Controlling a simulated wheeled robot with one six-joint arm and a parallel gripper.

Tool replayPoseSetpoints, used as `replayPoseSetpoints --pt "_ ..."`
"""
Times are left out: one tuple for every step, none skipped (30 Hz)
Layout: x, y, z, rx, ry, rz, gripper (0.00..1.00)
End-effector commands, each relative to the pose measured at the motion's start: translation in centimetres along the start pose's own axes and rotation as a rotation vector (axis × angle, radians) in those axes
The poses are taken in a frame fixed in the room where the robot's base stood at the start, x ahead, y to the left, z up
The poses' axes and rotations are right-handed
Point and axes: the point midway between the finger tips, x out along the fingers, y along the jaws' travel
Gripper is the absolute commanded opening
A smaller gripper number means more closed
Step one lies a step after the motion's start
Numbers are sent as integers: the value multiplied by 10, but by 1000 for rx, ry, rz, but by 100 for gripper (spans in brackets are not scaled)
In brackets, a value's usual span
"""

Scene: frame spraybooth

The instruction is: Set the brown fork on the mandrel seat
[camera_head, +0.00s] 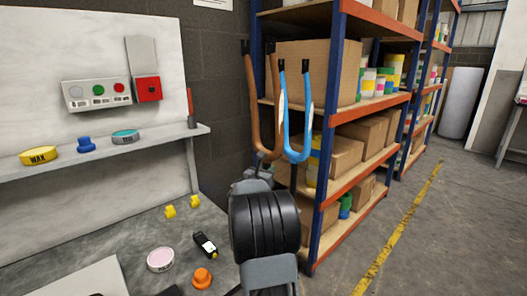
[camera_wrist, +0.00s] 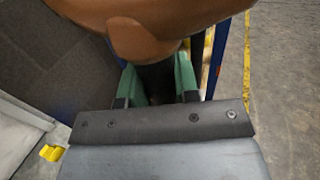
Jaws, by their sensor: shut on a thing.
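The brown fork (camera_head: 251,105) stands upright with its two legs pointing up and its rounded crown at the bottom. My gripper (camera_head: 263,170) is just under that crown. In the wrist view the brown fork (camera_wrist: 130,38) fills the top, and the green fingers of my gripper (camera_wrist: 158,78) are shut on its dark stem below the crown. A blue fork (camera_head: 294,150) stands upright close to the right of the brown one, also legs up; what bears it is mostly hidden. I cannot make out the mandrel seat in either view.
An orange-and-blue shelf rack (camera_head: 341,185) with boxes stands behind the forks. At left, a wall shelf (camera_head: 100,146) holds a wax tin (camera_head: 39,156) and small items. Caps and a pink-topped tin (camera_head: 160,260) lie on the grey surface below. Open floor lies right.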

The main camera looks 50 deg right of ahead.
Motion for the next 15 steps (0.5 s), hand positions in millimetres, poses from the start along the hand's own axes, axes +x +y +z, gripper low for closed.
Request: replayPoseSetpoints --pt "0 0 6 2 -5 0 0" --pt "0 0 7 2 -5 0 0" --pt "0 0 9 2 -4 0 0" --pt "0 0 10 2 -4 0 0" --pt "0 0 11 2 -4 0 0" --pt "0 0 13 1 -4 0 0" --pt "0 0 14 1 -4 0 0" --pt "0 0 15 1 -4 0 0" --pt "0 0 17 1 -4 0 0" --pt "0 0 18 1 -4 0 0" --pt "0 0 19 1 -4 0 0" --pt "0 0 20 2 -4 0 0" --pt "0 0 22 2 -4 -1 0" --pt "0 0 23 2 -4 -1 0" --pt "0 0 24 2 -4 -1 0"
